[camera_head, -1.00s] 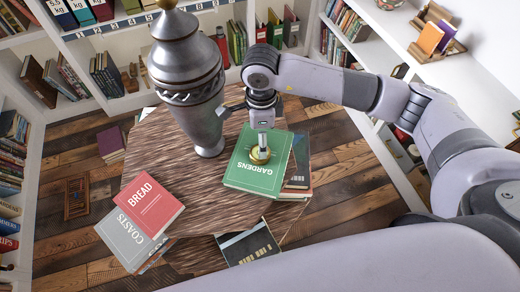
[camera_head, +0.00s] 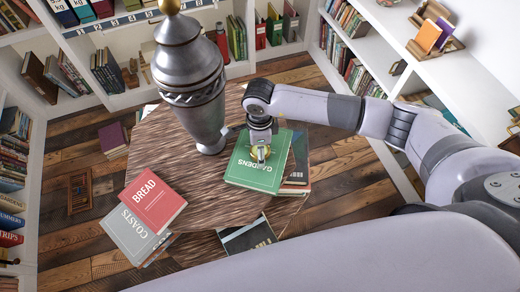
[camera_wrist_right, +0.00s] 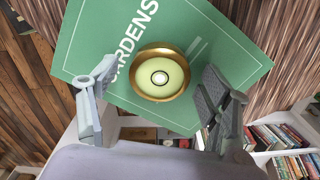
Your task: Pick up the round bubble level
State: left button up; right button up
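The round bubble level (camera_wrist_right: 160,75) has a brass rim and a pale green face with a white centre. It lies flat on a green book titled GARDENS (camera_wrist_right: 105,55), which tops a small stack on the round wooden table (camera_head: 215,190). In the head view the level is partly hidden behind my right gripper (camera_head: 262,155). My right gripper is open and points down close above the book. In the wrist view the right gripper (camera_wrist_right: 158,108) has one finger on each side of the level, with gaps to both. My left gripper is not in view.
A tall grey metal urn (camera_head: 190,75) stands on the table just left of my right gripper. The BREAD book (camera_head: 152,203) lies on the COASTS book (camera_head: 132,235) at the left edge. A dark book (camera_head: 248,238) lies at the front. Bookshelves surround the table.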

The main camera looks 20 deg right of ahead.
jog(key=c, duration=1.2)
jog(key=shift+r, duration=0.15)
